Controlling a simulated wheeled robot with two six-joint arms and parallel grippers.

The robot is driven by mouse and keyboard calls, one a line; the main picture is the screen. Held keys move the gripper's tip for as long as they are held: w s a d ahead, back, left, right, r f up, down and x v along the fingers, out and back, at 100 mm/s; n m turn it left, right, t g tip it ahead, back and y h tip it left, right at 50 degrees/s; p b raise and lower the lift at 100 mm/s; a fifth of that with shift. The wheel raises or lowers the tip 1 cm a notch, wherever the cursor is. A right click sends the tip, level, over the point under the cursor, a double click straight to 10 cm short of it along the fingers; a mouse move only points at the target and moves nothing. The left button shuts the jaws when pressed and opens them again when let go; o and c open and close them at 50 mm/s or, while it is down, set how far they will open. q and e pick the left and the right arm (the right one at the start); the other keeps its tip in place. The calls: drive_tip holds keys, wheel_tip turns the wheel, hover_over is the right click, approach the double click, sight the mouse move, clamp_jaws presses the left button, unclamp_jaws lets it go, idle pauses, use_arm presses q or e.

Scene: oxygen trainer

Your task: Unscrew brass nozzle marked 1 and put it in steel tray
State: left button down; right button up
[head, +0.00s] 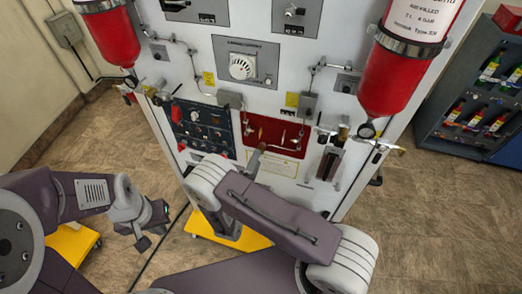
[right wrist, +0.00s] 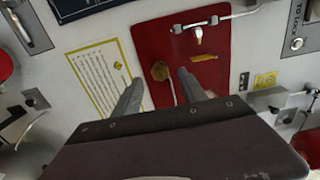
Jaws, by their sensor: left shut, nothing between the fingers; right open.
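The red panel (head: 262,128) is in the middle of the white trainer's front, and it also shows in the right wrist view (right wrist: 215,85). A small brass nozzle (right wrist: 198,36) sits on a fitting at this panel's edge; its number is not legible. My left gripper (head: 153,216) is shut and empty, low at the left. I cannot make out a steel tray.
Two red cylinders (head: 408,75) (head: 112,35) flank the trainer. A blue panel (head: 203,127) with knobs is left of the red one. Thin pipes and valves stick out around it. A shelf with bottles (head: 470,110) stands at the right. Floor is free at the lower right.

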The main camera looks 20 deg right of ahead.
drive_tip(key=m, duration=0.3)
drive_tip(key=shift+b, duration=0.3)
drive_tip(key=shift+m, duration=0.4)
drive_tip(key=m+b, duration=0.1)
drive_tip(key=m, duration=0.5)
drive_tip(key=shift+m+b, duration=0.3)
